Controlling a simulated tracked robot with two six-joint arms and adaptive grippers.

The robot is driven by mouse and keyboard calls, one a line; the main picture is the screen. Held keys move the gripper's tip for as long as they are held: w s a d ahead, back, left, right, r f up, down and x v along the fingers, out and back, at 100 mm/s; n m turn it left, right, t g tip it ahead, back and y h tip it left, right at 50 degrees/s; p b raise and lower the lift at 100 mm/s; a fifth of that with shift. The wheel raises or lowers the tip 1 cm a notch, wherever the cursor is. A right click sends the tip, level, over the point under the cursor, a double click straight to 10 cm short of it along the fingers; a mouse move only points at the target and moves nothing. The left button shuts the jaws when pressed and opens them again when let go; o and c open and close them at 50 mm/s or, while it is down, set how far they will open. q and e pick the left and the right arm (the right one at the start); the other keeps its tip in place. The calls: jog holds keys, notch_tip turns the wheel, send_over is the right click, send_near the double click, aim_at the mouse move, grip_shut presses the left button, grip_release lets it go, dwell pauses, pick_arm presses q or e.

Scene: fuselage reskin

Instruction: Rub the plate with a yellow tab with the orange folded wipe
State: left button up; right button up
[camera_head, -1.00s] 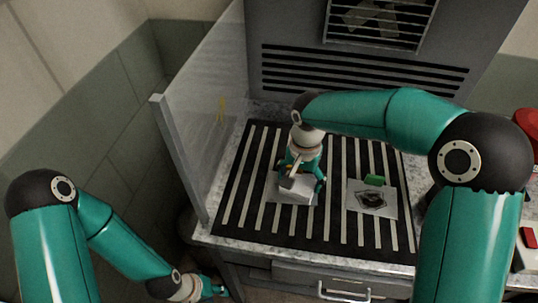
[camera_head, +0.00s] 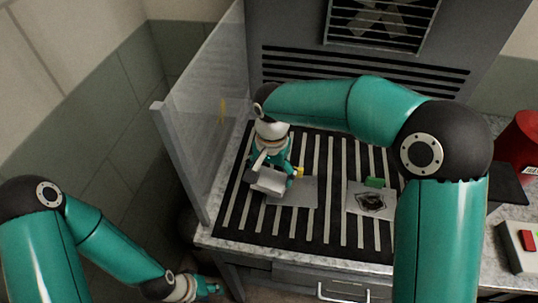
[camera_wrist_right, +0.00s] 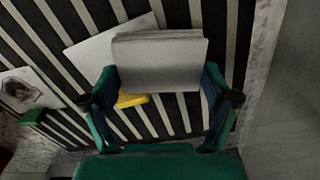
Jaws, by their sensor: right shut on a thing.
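The plate with the yellow tab (camera_head: 300,192) is a flat grey sheet on the slatted bench top, left of centre. Its yellow tab (camera_head: 300,172) sticks up at the back edge and also shows in the wrist view (camera_wrist_right: 132,100). My right gripper (camera_head: 270,178) is shut on a pale grey folded pad (camera_wrist_right: 160,62), which shows no orange. The pad is at the plate's left part and overlaps its left edge in the head view. I cannot tell if it touches the plate. My left gripper (camera_head: 212,288) hangs low, left of the bench front; its fingers are too small to read.
A second plate (camera_head: 358,205) with a green tab (camera_head: 375,182) and a dark patch lies to the right. A clear upright panel (camera_head: 205,110) bounds the bench's left side, close to my right gripper. A red container (camera_head: 520,145) and a box with a red button (camera_head: 528,240) stand at the right.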

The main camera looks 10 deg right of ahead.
notch_tip(320, 180, up, 4)
jog(key=shift+w+f+p, duration=0.1)
jog(key=shift+f+p, duration=0.1)
jog(key=shift+p, duration=0.85)
jog(key=shift+d+r+p, duration=0.1)
jog(key=shift+r+p, duration=0.45)
jog(key=shift+r, duration=0.3)
